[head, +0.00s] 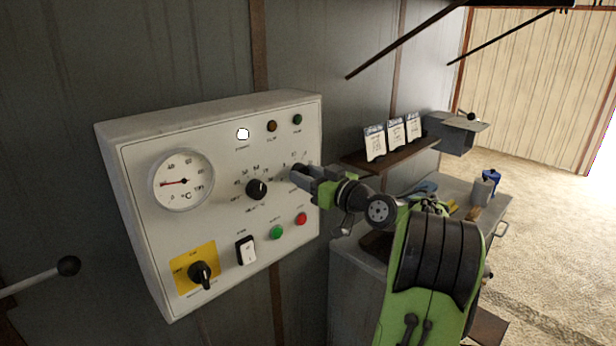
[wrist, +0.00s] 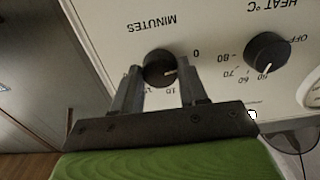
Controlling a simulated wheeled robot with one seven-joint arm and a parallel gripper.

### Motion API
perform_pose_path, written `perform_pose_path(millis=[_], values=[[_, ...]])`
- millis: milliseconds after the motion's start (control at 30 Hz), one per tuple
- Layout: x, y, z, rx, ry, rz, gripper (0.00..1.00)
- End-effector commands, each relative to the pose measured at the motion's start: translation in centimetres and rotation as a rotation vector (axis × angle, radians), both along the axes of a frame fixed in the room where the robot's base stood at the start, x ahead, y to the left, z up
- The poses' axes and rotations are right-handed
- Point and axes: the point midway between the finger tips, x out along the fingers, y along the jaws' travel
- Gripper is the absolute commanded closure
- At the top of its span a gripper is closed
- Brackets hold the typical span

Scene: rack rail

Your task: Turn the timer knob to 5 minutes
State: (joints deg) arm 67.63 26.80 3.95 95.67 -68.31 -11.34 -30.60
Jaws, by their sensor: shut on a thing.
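My gripper (wrist: 160,82) is shut on the knob, one finger on each side. In the head view my gripper (head: 300,173) is at the right side of the white control panel (head: 220,112) and mostly covers the knob.
The HEAT knob (head: 257,189) sits left of my gripper, with a round dial gauge (head: 183,181) further left. Below are a white rocker switch (head: 246,250), green (head: 277,232) and red (head: 301,218) buttons, and a black rotary switch (head: 201,273). A shelf with cards (head: 390,158) is at right.

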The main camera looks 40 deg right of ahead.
Motion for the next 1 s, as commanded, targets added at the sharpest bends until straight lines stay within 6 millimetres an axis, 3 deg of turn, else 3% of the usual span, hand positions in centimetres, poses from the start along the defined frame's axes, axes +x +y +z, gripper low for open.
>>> perform_pose_path(millis=[367,1000], values=[[-0.02,0.00,0.02,0.100,0.003,0.000,0.88],[-0.03,-0.03,0.11,0.606,0.018,-0.001,0.88]])
